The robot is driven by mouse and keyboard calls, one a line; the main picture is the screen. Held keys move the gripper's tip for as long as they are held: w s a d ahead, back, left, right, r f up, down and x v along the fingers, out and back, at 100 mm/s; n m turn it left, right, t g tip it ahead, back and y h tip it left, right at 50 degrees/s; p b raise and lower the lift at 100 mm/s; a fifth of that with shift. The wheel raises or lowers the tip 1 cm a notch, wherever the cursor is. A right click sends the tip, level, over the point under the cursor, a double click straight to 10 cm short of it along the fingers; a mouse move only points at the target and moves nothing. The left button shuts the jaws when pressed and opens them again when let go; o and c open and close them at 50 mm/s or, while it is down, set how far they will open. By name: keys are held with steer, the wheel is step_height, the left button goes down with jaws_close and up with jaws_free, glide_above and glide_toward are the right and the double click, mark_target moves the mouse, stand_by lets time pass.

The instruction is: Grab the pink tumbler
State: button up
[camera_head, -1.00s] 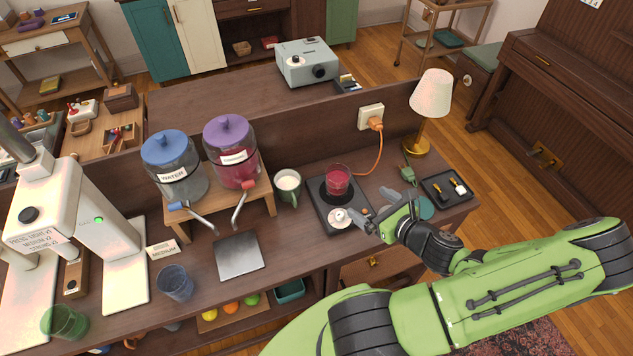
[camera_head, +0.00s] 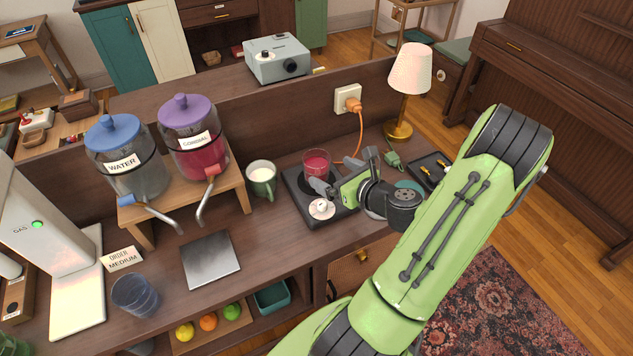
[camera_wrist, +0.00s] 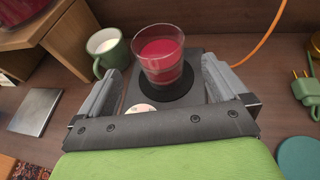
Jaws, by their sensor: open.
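The pink tumbler (camera_head: 316,163) is a clear glass with red-pink liquid, upright on the round dark plate of a black hotplate (camera_head: 302,205). In the wrist view the tumbler (camera_wrist: 162,58) stands ahead, between the lines of the two fingers. My gripper (camera_head: 345,172) is open and empty, close in front of the tumbler on its right side in the head view. In the wrist view my gripper (camera_wrist: 158,88) has its fingers spread wide, wider than the glass. I cannot tell whether either finger reaches beside the glass.
A green mug (camera_head: 261,182) of white liquid stands left of the hotplate. Water (camera_head: 140,175) and cordial (camera_head: 190,150) dispensers stand farther left. An orange cord (camera_head: 361,130) runs behind the tumbler. A lamp (camera_head: 408,75) and black tray (camera_head: 428,168) are to the right.

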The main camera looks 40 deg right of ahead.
mark_target(308, 159)
steer(key=x, duration=0.7)
steer(key=shift+w, duration=0.4)
steer(key=shift+s, duration=0.1)
steer(key=shift+c, duration=0.8)
steer(key=c, duration=1.2)
steer(key=shift+o, duration=0.2)
